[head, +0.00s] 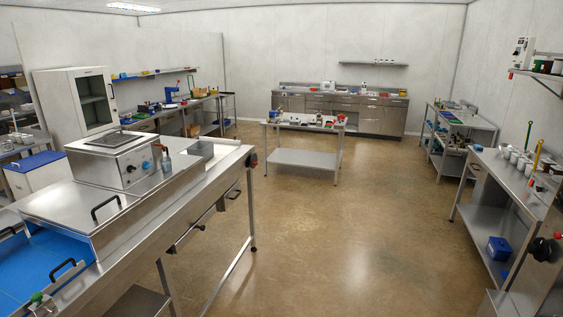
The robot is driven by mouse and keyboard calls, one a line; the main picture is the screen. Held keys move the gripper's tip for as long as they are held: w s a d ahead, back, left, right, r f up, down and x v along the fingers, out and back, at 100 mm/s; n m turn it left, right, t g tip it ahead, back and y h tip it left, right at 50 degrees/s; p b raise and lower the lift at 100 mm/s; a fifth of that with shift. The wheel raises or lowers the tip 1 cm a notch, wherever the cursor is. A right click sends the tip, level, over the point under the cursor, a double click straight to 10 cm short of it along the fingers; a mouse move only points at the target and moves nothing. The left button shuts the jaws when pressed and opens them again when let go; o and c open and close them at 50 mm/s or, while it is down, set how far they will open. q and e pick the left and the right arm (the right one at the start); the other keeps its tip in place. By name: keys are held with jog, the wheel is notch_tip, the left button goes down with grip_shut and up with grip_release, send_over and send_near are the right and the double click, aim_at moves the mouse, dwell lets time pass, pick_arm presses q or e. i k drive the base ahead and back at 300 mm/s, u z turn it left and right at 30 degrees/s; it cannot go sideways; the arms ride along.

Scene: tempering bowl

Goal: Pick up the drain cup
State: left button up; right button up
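I cannot single out a drain cup in the head view. Several small white cups (514,158) stand on the right-hand steel bench, beside upright yellow and green tools, but they are too small to tell whether one is the drain cup. Neither of my grippers is in view.
A long steel bench (130,226) with a boxy unit (122,165) and a blue surface (40,262) fills the left foreground. A small table (303,158) stands in the middle distance before a steel counter (382,118). The brown floor (335,245) between the benches is clear.

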aim_at(167, 163)
jog(key=z, duration=0.5)
jog(key=i, duration=2.95)
jog(key=u, duration=1.7)
jog(key=i, duration=0.85)
jog(key=u, duration=0.8)
